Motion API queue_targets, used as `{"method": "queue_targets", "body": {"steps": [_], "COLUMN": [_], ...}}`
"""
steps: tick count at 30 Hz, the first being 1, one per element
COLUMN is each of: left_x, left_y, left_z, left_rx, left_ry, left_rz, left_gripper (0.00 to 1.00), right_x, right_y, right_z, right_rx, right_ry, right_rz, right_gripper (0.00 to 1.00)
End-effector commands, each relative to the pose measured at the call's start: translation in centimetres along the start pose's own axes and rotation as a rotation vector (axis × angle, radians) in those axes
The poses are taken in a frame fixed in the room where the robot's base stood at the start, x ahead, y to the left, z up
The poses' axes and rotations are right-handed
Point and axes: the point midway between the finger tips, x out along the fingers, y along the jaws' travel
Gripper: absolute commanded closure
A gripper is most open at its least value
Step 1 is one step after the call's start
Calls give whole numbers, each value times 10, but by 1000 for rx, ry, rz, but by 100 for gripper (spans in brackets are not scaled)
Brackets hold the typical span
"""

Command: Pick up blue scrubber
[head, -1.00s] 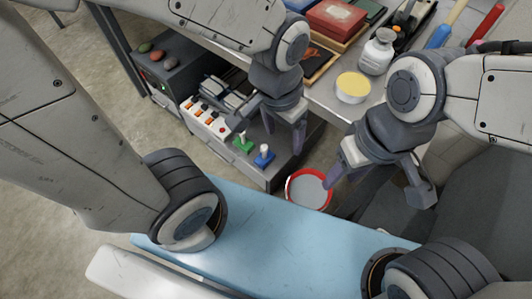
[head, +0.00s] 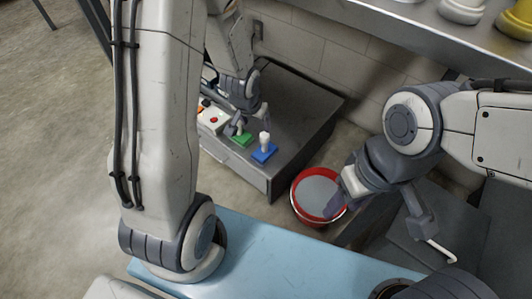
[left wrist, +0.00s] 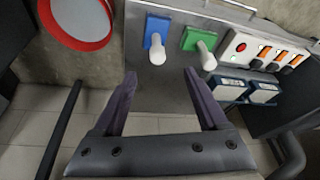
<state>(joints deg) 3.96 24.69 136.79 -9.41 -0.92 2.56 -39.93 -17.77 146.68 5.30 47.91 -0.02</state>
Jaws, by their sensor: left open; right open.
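The blue scrubber (head: 264,152) has a flat blue base and a white upright handle. It sits on top of a low grey cabinet, near its front edge. In the left wrist view the blue scrubber (left wrist: 153,28) is just ahead of the fingertips, a little left of centre. My left gripper (head: 249,122) is open and empty, just left of and behind it in the head view; the left wrist view shows its spread fingers (left wrist: 160,76). My right gripper (head: 380,212) is open, beside the red bucket and apart from the scrubber.
A green scrubber (head: 240,139) stands close beside the blue one. A control box (head: 212,120) with a red button and switches is further left. A red-rimmed bucket (head: 296,206) stands right of the cabinet (head: 305,110). The cabinet top behind the scrubbers is clear.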

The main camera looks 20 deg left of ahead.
Motion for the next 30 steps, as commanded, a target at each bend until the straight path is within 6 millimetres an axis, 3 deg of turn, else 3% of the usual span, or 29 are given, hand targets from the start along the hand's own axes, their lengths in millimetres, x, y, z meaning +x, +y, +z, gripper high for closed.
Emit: {"method": "queue_targets", "body": {"steps": [3,6,11,19,26,30], "left_x": [34,54,72,112,128,148], "left_y": [-1,-1,0,3,4,6], "left_z": [-6,-10,-12,-13,-15,-15], "left_rx": [12,20,25,26,27,26], "left_ry": [20,40,56,56,56,56], "left_rz": [22,37,50,51,50,50], "left_gripper": [24,24,24,24,24,24], "right_x": [-1,-1,2,25,34,49], "right_y": [0,0,0,2,2,4], "right_z": [0,0,0,1,2,3], "right_rx": [0,0,0,0,0,0], "right_ry": [0,0,0,0,0,0], "right_rz": [0,0,0,0,0,0], "right_gripper": [50,50,50,50,50,50]}}
